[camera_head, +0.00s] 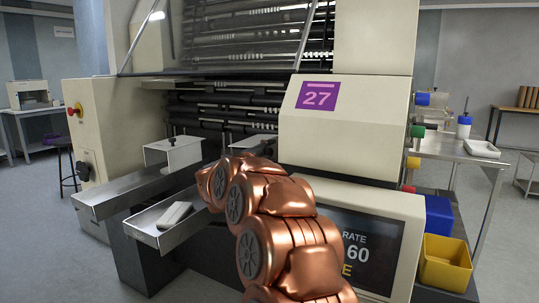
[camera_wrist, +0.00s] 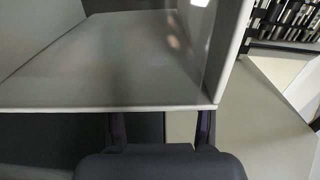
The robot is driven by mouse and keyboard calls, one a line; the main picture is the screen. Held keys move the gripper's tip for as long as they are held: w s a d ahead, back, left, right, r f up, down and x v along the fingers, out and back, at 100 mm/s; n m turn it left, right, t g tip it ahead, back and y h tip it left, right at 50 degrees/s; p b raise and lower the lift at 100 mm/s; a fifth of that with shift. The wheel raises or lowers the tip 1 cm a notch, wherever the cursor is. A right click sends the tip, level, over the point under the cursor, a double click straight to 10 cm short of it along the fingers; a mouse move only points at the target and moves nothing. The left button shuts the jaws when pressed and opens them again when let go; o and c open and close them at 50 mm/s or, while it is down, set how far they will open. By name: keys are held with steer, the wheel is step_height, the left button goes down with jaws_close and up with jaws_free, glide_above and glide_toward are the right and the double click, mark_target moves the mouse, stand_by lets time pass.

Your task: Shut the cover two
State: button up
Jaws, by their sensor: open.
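No label in view names cover two, so I cannot tell which part it is. A large raised see-through cover (camera_head: 225,50) with metal struts tilts over the rollers at the top of the machine. In the wrist view, a pale grey panel (camera_wrist: 110,75) with a thin front edge and a glossy pane fills the upper left. My gripper (camera_wrist: 162,118) is open, its two dark fingers apart at that panel's front edge; I cannot tell whether they touch it. In the head view my copper arm hides the gripper.
A cream housing marked 27 (camera_head: 345,120) stands right of the rollers (camera_head: 215,100). A metal tray (camera_head: 150,225) holding a pale piece and a white hood (camera_head: 173,153) are at left. Blue (camera_head: 438,215) and yellow (camera_head: 446,262) bins stand right. Open floor lies at left.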

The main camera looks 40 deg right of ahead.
steer(key=shift+c, duration=0.2)
jaws_close()
stand_by(0.3)
